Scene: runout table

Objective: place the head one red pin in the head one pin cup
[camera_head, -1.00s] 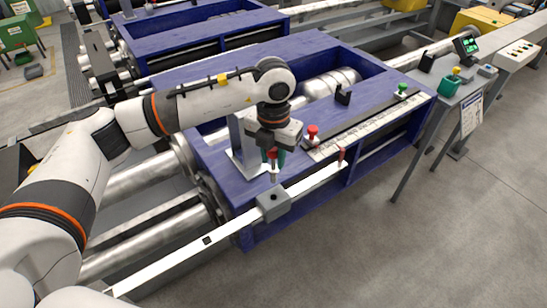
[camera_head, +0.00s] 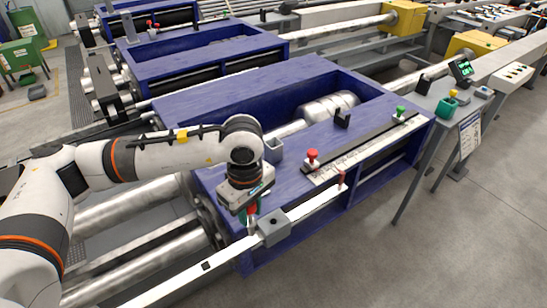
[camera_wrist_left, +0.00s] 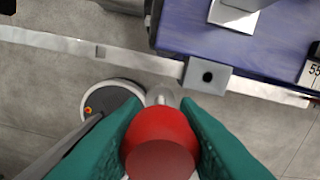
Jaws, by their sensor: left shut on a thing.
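My left gripper (camera_head: 250,206) is shut on a red pin (camera_head: 252,213) with a pale metal tip, which points down. In the left wrist view the red head of the pin (camera_wrist_left: 160,140) fills the space between the teal fingers. The pin is by the white rail, to the left of a grey block with a dark hole (camera_head: 275,229); that block also shows in the left wrist view (camera_wrist_left: 207,76). I cannot tell whether the tip touches the rail. A grey square cup (camera_head: 273,150), apparently the pin cup, stands on the blue frame behind the gripper. My right gripper is out of view.
A red-topped piece (camera_head: 342,178) stands on the white rail (camera_head: 205,266). Floor at front right is clear.

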